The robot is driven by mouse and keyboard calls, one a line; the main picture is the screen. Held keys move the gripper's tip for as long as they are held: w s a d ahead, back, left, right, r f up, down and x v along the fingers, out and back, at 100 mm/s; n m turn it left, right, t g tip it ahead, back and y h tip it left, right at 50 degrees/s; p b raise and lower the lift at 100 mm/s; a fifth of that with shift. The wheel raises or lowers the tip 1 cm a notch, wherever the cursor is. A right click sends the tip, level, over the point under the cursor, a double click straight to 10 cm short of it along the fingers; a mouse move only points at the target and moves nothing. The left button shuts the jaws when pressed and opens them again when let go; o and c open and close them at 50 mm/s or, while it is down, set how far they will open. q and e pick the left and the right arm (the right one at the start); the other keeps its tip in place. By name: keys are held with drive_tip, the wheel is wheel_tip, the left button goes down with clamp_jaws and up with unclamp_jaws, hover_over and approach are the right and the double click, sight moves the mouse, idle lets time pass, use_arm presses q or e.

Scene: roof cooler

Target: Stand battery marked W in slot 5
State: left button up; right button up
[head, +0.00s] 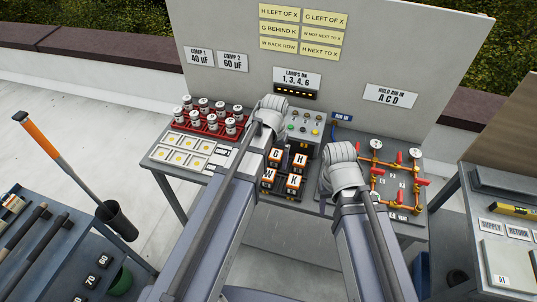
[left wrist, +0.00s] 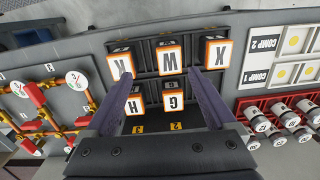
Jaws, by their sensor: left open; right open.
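The battery marked W (head: 268,175) stands upright in the nearer row of the dark battery rack, with K (head: 294,182) to its right. G (head: 275,156) and H (head: 300,160) stand in the row behind. In the left wrist view, which is upside down, W (left wrist: 170,52) stands in the middle of its row between K (left wrist: 122,66) and X (left wrist: 214,52). My left gripper (left wrist: 160,76) is open above the rack, its fingertips on either side of W's column, apart from W. X is hidden in the head view. Slot 5's number is not visible. My right gripper is hidden behind its arm.
A red rack (head: 207,124) of white capacitors stands left of the batteries, a control box (head: 305,128) behind them, and a pipe board with red valves (head: 395,180) to the right. The rule cards (head: 303,32) hang on the back panel. Neighbouring batteries stand close to W.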

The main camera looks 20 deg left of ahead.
use_arm(q)
drive_tip(key=s+d+m+y, duration=0.1)
drive_tip(key=s+d+m, duration=0.2)
drive_tip(key=s+d, duration=0.5)
drive_tip(key=s, duration=0.4)
drive_tip(key=shift+s+d, duration=0.4)
